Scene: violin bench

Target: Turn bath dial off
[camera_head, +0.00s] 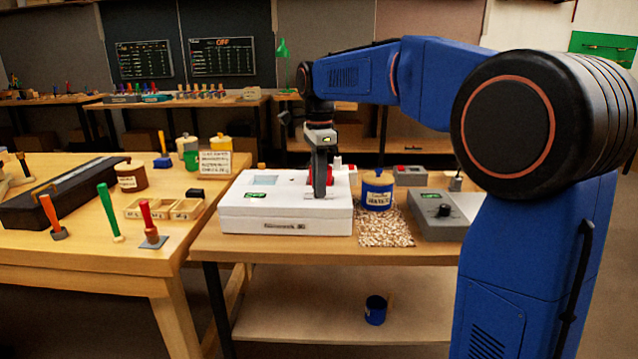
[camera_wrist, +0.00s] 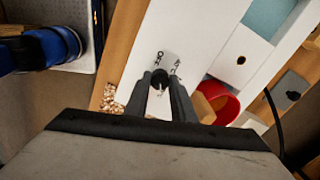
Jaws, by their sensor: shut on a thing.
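The bath is a white box (camera_head: 270,219) with a small screen and a green label on its top, standing on the middle bench. The dial (camera_wrist: 158,78) is a small black knob with a light pointer line on the box's white top, beside printed black labels that are too small to read surely. My gripper (camera_head: 320,194) points down onto the right part of the box. In the wrist view my gripper (camera_wrist: 160,80) has its two fingers shut on the dial, one on each side. In the head view the fingers hide the dial.
A red container (camera_wrist: 224,101) sits right beside the fingers. A blue jar (camera_head: 377,192) stands on a speckled mat (camera_head: 385,230) to the right, with a grey control box (camera_head: 438,216) beyond. A left bench (camera_head: 110,250) holds tools and small trays.

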